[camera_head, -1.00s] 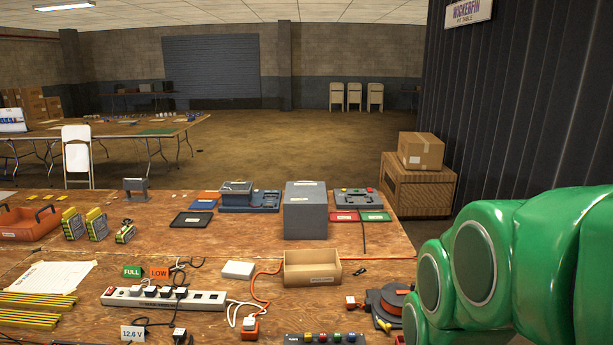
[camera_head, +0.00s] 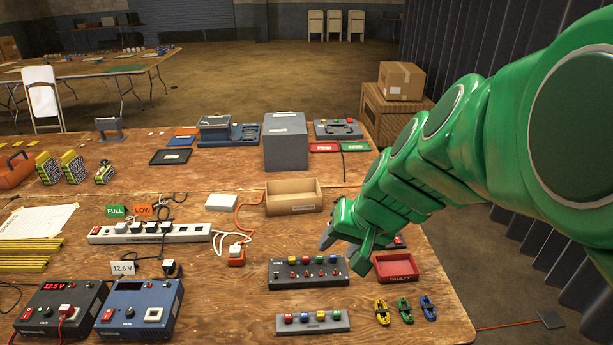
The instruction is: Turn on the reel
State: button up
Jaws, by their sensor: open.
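The orange and black cable reel is hidden behind my green arm. A small dark and red piece (camera_head: 398,243) shows past the arm, and I cannot tell if it is part of the reel. My gripper (camera_head: 346,240) is open over the right part of the table, fingers pointing down. It is just behind and above the right end of a dark switch panel (camera_head: 300,284) with coloured buttons and small red toggles. Whether a finger touches anything is unclear.
A red tray (camera_head: 420,271) and several small coloured clips (camera_head: 404,309) lie right of the panels. A second button strip (camera_head: 335,323) is in front. The table's right edge is close.

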jog(key=w+d+r+n+t+h, duration=0.3)
jog(key=w+d+r+h, duration=0.2)
jog(key=w+d, duration=0.75)
jog(key=w+d+r+n+t+h, duration=0.2)
jog(key=w+d+r+t+h, duration=0.3)
jog(key=w+d, duration=0.8)
jog(key=w+r+n+t+y, duration=0.1)
jog(key=w+r+n+y, duration=0.15)
jog(key=w+n, duration=0.5)
jog(key=w+r+n+t+y, duration=0.1)
jog(key=w+r+n+t, duration=0.3)
jog(key=w, duration=0.6)
jog(key=w+a+f+n+g+y, duration=0.4)
jog(key=w+a+f+n+y, duration=0.1)
jog(key=f+n, duration=0.4)
jog(key=n+g+h, duration=0.2)
jog(key=n+g, duration=1)
jog(key=g, duration=0.1)
send_near(398, 240)
jog(key=shift+a+f, duration=0.1)
jog(key=shift+f, duration=3.65)
